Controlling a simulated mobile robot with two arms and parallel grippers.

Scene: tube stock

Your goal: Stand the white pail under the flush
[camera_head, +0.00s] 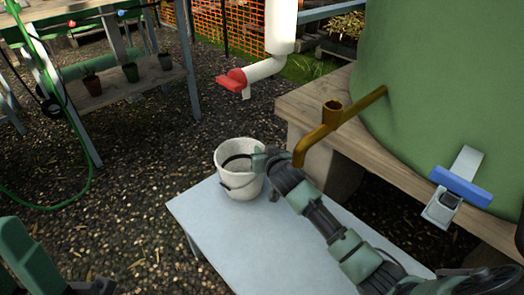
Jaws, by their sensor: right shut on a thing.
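The white pail (237,184) is upright at the far left corner of a pale table. Whether its base touches the tabletop or hangs just above it I cannot tell. My right gripper (259,160) is shut on the pail's right rim, its arm reaching in from the lower right. A white pipe (279,30) with a red valve handle (231,79) and a short downward spout hangs above and behind the pail; this looks like the flush. The pail is not under the spout in this view. My left gripper is not in view; a green part of my left arm shows at lower left.
The pale table (205,225) is otherwise clear on its left. A brass tap (330,115) juts from the green tank (440,90) on a wooden stand, close to my right arm. Dark gravel (150,165) lies open at left. A potting bench (125,92) stands behind.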

